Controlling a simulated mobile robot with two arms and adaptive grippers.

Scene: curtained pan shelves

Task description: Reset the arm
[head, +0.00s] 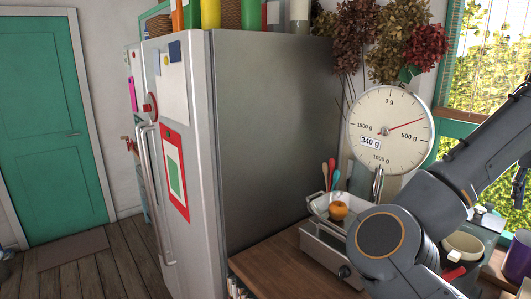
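One of my arms, grey with a large round joint, fills the lower right of the head view. It rises from the bottom edge and leaves the picture at the right edge. I see no clear gripper on it; a small dark piece at the right edge is too cut off to identify. No arm comes in from the left, and my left gripper is not in view.
A tall grey fridge (270,130) stands at the centre. A wooden counter (268,264) beside it holds a scale (388,130) reading 340 g, with an orange fruit (338,210) in its pan. A green door (50,130) and open floor are at left.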

